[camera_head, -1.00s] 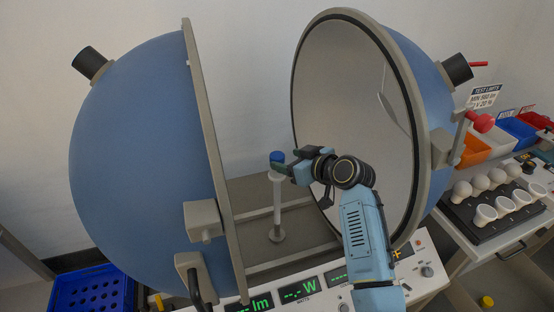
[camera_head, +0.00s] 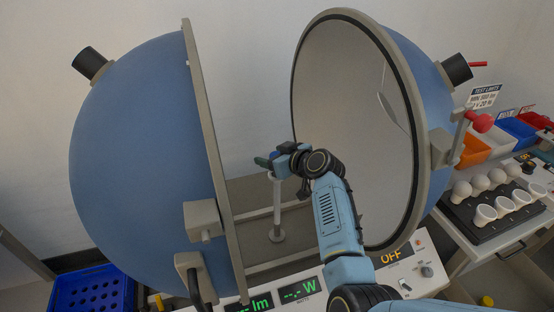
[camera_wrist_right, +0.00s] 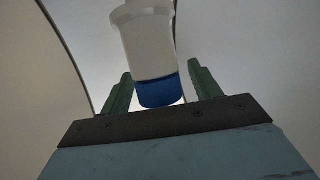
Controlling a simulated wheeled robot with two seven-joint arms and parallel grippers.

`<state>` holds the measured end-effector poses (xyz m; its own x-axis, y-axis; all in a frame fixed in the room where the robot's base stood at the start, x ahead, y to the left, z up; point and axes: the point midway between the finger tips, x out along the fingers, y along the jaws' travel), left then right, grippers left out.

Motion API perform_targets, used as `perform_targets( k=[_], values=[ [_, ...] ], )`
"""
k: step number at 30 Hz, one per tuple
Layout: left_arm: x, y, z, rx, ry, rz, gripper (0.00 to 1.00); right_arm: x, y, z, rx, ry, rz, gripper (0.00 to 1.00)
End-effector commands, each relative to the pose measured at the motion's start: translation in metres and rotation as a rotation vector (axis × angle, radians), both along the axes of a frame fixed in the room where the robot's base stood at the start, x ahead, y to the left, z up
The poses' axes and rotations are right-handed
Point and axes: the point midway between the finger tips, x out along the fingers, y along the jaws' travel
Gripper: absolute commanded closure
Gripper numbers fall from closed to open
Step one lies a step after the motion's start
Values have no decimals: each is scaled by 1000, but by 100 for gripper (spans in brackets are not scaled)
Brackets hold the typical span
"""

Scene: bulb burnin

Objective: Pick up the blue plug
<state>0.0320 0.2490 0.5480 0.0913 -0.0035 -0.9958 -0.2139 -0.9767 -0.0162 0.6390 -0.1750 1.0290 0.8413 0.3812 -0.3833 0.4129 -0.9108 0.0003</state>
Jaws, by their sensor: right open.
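The blue plug (camera_wrist_right: 160,92) sits on the end of a pale post in the right wrist view. My right gripper (camera_head: 268,160) is open, and its green fingers (camera_wrist_right: 121,94) stand on either side of the plug. In the head view the gripper is at the top of the thin upright post (camera_head: 277,205) and mostly hides the plug. My left gripper is not in view.
The two blue sphere halves (camera_head: 135,165) (camera_head: 430,110) stand open on both sides of the post. A control panel (camera_head: 425,268) lies in front. A black tray (camera_head: 490,232) of several white bulbs and coloured bins (camera_head: 515,131) are at the right. A blue crate (camera_head: 92,288) is at lower left.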

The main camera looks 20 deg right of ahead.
Motion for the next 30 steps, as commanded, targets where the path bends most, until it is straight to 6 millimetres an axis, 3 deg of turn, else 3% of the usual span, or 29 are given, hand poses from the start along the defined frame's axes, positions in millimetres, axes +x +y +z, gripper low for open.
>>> perform_targets(
  k=[2,12,22,30],
  values=[
    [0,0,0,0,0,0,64,0,0,0,0,0,0,39],
    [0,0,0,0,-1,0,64,0,0,0,0,0,1,83],
    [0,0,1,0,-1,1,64,0,0,6,-1,-3,1,85],
    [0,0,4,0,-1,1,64,0,0,56,-3,-7,1,85]
  ],
)
